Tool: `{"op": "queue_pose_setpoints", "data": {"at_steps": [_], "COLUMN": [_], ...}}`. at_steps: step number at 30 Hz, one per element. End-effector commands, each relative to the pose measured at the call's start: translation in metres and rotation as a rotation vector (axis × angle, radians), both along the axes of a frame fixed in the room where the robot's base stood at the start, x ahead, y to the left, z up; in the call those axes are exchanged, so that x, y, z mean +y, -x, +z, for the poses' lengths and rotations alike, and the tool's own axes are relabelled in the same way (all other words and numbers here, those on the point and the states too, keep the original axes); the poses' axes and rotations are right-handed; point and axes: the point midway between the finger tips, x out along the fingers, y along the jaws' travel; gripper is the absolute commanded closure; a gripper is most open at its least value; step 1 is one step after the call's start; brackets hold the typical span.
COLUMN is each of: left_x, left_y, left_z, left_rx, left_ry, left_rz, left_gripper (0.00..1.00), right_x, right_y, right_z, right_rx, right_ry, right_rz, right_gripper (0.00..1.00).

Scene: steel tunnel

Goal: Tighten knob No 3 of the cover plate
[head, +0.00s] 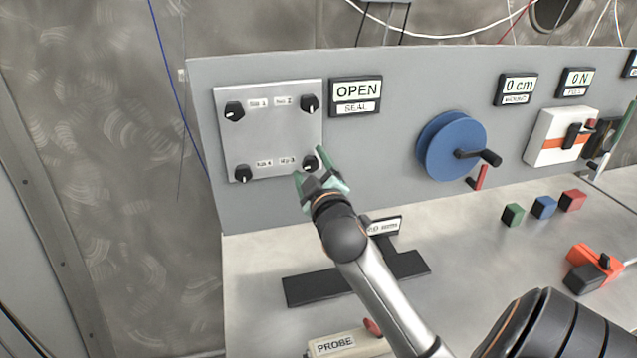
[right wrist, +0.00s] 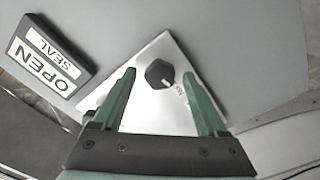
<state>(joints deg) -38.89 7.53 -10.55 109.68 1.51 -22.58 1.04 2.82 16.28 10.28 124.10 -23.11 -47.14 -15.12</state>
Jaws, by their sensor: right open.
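The cover plate (head: 275,130) is a light metal panel on the upright grey board, with a black knob near each corner. The lower-right knob (head: 309,161) sits beside a small label that seems to read No 3. My right gripper (head: 310,166) is in front of that knob, with its green fingers apart. In the right wrist view, the knob (right wrist: 160,73) shows between the two open fingertips (right wrist: 158,78); I cannot tell whether they touch it. The gripper partly hides the knob in the head view. My left gripper is not in view.
An OPEN SEAL sign (head: 356,96) is right of the plate. A blue reel (head: 447,140) with a crank is farther right. A black stand (head: 310,288) and a PROBE box (head: 345,344) are on the bench below my arm. Small coloured cubes (head: 543,207) lie at right.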

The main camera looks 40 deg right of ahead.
Motion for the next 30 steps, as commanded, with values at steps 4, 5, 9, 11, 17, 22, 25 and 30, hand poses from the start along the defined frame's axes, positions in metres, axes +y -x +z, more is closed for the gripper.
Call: {"op": "queue_pose_setpoints", "data": {"at_steps": [4, 5, 9, 11, 17, 22, 25, 30], "left_x": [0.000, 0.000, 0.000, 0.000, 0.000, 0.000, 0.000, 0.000], "left_y": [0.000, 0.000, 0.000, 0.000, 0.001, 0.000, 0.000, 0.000], "left_z": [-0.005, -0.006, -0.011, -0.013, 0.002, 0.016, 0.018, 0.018], "left_rx": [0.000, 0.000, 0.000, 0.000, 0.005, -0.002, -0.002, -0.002], "left_ry": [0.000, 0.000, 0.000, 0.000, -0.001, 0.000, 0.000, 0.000], "left_rz": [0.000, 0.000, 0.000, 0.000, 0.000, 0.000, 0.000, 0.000], "left_gripper": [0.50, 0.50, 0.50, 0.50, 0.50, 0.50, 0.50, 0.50], "right_x": [0.012, 0.015, 0.029, 0.035, 0.049, 0.054, 0.055, 0.056], "right_y": [0.021, 0.026, 0.052, 0.064, 0.089, 0.098, 0.100, 0.102], "right_z": [-0.002, -0.003, -0.003, -0.003, 0.004, 0.002, 0.001, 0.000], "right_rx": [0.000, 0.000, 0.000, -0.001, 0.005, 0.002, 0.000, 0.000], "right_ry": [-0.003, -0.003, -0.002, -0.004, -0.006, -0.003, -0.002, -0.001], "right_rz": [0.001, 0.001, 0.001, 0.001, -0.002, -0.001, 0.000, 0.000], "right_gripper": [0.25, 0.25, 0.25, 0.25, 0.25, 0.25, 0.25, 0.25]}}
